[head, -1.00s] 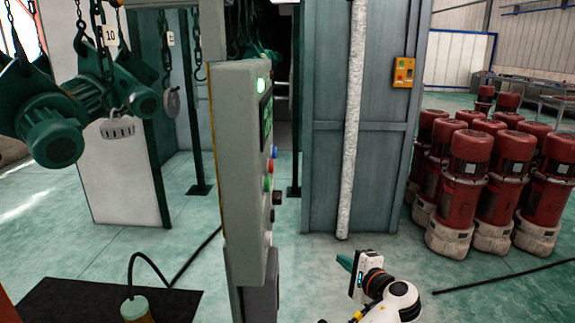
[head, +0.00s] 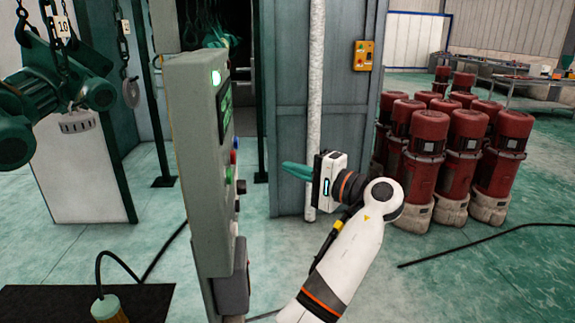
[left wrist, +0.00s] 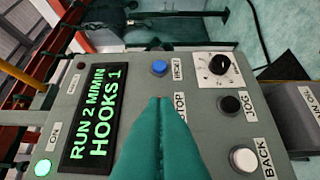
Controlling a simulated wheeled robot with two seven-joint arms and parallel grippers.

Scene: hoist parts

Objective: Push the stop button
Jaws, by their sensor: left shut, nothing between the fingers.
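The control panel (head: 195,150) is a grey upright box seen nearly edge-on in the head view, with buttons on its right-hand face. A red button (head: 233,157) shows there between a blue one and a green one. My left gripper (head: 284,169) has shut teal fingers pointing at that face, with a gap between. In the left wrist view the shut fingers (left wrist: 160,100) cover part of the panel (left wrist: 199,92). The label ending in "TOP" (left wrist: 180,105) shows beside the fingertips; its button is hidden behind them. My right gripper is not in view.
Near the label are a blue button (left wrist: 158,68), a black JOG button (left wrist: 230,105), a white BACK button (left wrist: 243,160) and a knob (left wrist: 219,64). The display (left wrist: 95,120) is lit. Red motors (head: 450,150) stand at right. A white pipe (head: 315,100) rises behind my gripper.

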